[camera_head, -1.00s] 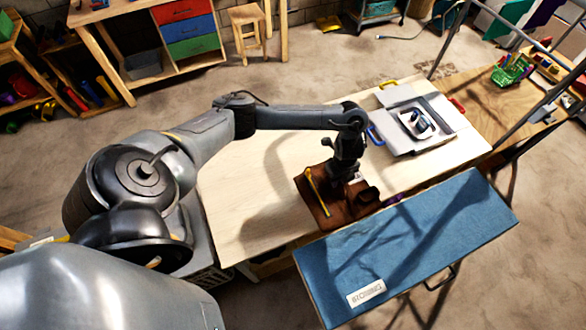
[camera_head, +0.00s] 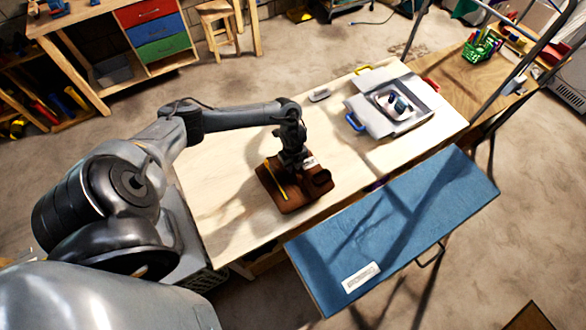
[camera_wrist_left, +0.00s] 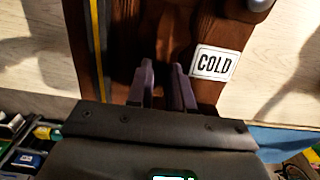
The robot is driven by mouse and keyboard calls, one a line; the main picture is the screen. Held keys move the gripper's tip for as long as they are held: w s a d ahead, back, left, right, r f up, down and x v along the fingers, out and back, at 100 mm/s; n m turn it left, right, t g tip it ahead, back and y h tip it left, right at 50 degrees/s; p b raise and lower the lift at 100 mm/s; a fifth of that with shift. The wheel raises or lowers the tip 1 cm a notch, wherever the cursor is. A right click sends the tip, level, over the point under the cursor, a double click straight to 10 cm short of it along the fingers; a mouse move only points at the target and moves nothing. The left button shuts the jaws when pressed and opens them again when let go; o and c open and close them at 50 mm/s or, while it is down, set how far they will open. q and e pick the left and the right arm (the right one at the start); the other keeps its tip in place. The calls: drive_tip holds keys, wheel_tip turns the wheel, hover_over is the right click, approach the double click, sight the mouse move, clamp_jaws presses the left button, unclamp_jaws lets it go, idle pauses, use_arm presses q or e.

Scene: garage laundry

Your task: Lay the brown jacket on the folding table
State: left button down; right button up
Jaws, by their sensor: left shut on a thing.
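The brown jacket (camera_head: 295,201) is a compact, flat brown bundle with a yellow strip, on or just above the pale wooden table (camera_head: 222,212); I cannot tell whether it touches the top. My left gripper (camera_head: 291,160) points down over its middle. In the left wrist view, the gripper's purplish fingers (camera_wrist_left: 161,82) are shut on the jacket's brown cloth (camera_wrist_left: 118,35). The fingertips are partly sunk among the folds. My right gripper is not in view.
A blue panel (camera_head: 400,222) with a white label lies along the table's near side. A grey tray-like item (camera_head: 385,122) sits on the table's right part, with a small grey block (camera_head: 319,95) left of it. Metal posts rise at the right. The table's left part is clear.

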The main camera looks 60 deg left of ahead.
use_arm(q)
wheel_tip(320, 180, down, 2)
drive_tip(key=shift+f, duration=0.2)
drive_tip(key=shift+f, duration=0.2)
drive_tip(key=c, duration=1)
unclamp_jaws()
